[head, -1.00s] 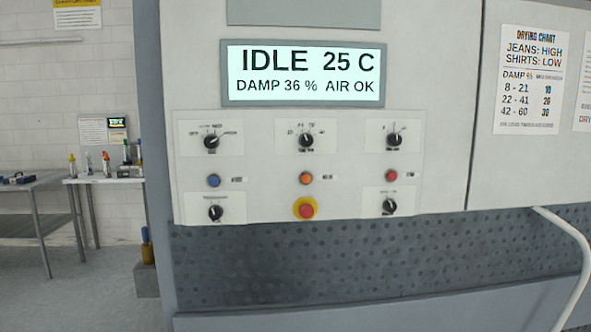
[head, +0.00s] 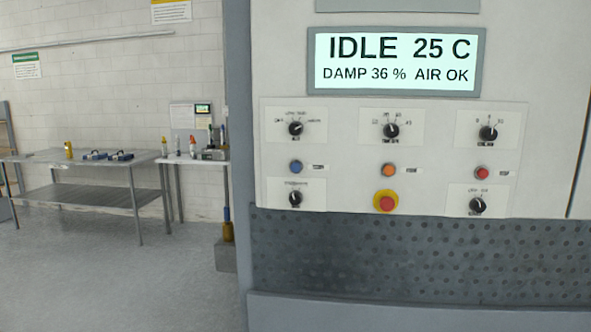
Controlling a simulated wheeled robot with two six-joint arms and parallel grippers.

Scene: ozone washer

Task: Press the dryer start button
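The dryer's control panel (head: 345,160) fills the right part of the head view. Its display (head: 397,61) reads IDLE 25 C, DAMP 36 %, AIR OK. Below the display is a row of dark knobs. Under them are a blue button (head: 296,167), an orange button (head: 388,170) and a red button (head: 482,173). A larger red button on a yellow ring (head: 386,202) sits lower, between two more knobs. The labels beside the buttons are too small to read. Neither of my grippers is in view.
A perforated dark panel (head: 420,255) lies below the controls. At the left, a metal table (head: 85,190) and a narrower side table (head: 195,162) carry bottles and small items. A yellow-and-blue post (head: 227,225) stands beside the dryer. The grey floor at left is clear.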

